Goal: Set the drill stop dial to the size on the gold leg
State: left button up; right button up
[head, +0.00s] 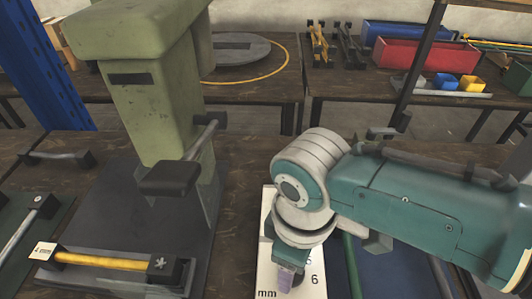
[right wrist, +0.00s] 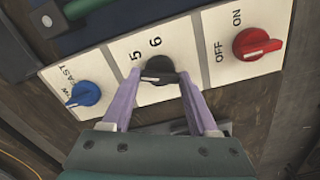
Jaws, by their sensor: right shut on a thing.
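The black dial (right wrist: 158,69) sits on the middle white plate of a control panel, under the printed numbers 5 and 6. A white mark on its bar lies toward the left in the right wrist view. My right gripper (right wrist: 165,92) has its purple fingers on either side of the dial and is shut on it. In the head view the gripper (head: 288,279) is low at the panel (head: 268,262), and my arm hides most of the dial. The gold leg (head: 115,262) lies at the lower left, with a small white label (head: 43,250) that seems to read 4 mm. My left gripper is not in view.
A blue knob (right wrist: 84,94) and a red OFF/ON knob (right wrist: 256,44) flank the dial closely. A green press (head: 150,100) stands left of my right arm. Red (head: 420,55) and blue bins stand on the back table.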

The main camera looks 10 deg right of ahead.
jog(key=shift+n, duration=2.2)
jog(key=o, duration=1.4)
notch_tip(320, 180, up, 9)
jog(key=p, duration=0.4)
jog(key=shift+f, duration=0.15)
jog(key=shift+r, duration=0.6)
jog(key=shift+s, duration=0.1)
